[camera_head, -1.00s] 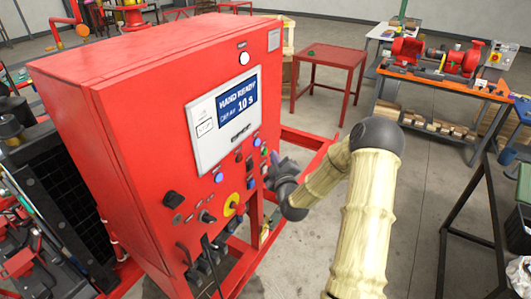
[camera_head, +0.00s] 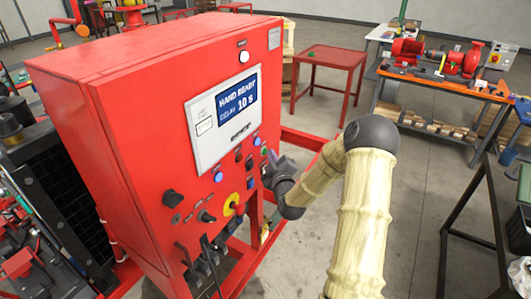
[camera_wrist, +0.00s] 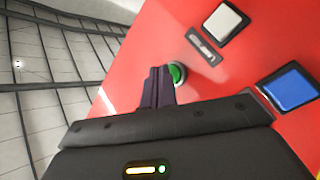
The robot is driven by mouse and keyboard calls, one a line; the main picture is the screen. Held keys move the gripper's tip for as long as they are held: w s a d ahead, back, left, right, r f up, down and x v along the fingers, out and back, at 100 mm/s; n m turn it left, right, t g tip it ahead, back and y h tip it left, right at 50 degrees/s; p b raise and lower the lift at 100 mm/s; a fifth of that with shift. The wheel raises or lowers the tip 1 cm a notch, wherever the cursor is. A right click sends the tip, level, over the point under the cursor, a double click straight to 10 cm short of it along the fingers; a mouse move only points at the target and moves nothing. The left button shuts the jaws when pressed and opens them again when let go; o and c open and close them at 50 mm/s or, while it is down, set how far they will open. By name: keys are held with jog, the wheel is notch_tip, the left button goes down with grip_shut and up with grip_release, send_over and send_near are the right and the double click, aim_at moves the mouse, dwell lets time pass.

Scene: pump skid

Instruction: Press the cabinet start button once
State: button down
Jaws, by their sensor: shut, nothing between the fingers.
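The red cabinet (camera_head: 130,135) stands at the left, with a display (camera_head: 238,103) reading "HAND READY, DELAY 10 S". A round green button (camera_wrist: 177,74) in a pale ring is on the red panel in the wrist view. My gripper (camera_head: 272,160) is at the right edge of the panel. In the wrist view its dark fingers (camera_wrist: 160,72) are shut and empty, with their tips right beside the green button and covering its left part. I cannot tell whether they touch it.
A small label plate (camera_wrist: 205,47), a white square (camera_wrist: 227,20) and a blue square (camera_wrist: 290,87) are near the green button. A yellow-backed red knob (camera_head: 235,205) and several switches sit lower on the panel. A red table (camera_head: 328,75) stands behind, with open floor before it.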

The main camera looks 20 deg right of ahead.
jog(key=shift+w+a, duration=0.25)
jog(key=shift+w, duration=0.05)
dwell(0.6)
jog(key=shift+s+d+b, duration=0.1)
jog(key=shift+b, duration=0.25)
jog(key=shift+s+d+b, duration=0.35)
jog(key=shift+s+d, duration=0.05)
jog(key=shift+s, duration=0.15)
jog(key=s+d+b, duration=0.1)
jog(key=s, duration=0.1)
jog(key=s+d, duration=0.2)
jog(key=shift+b, duration=0.4)
dwell(0.6)
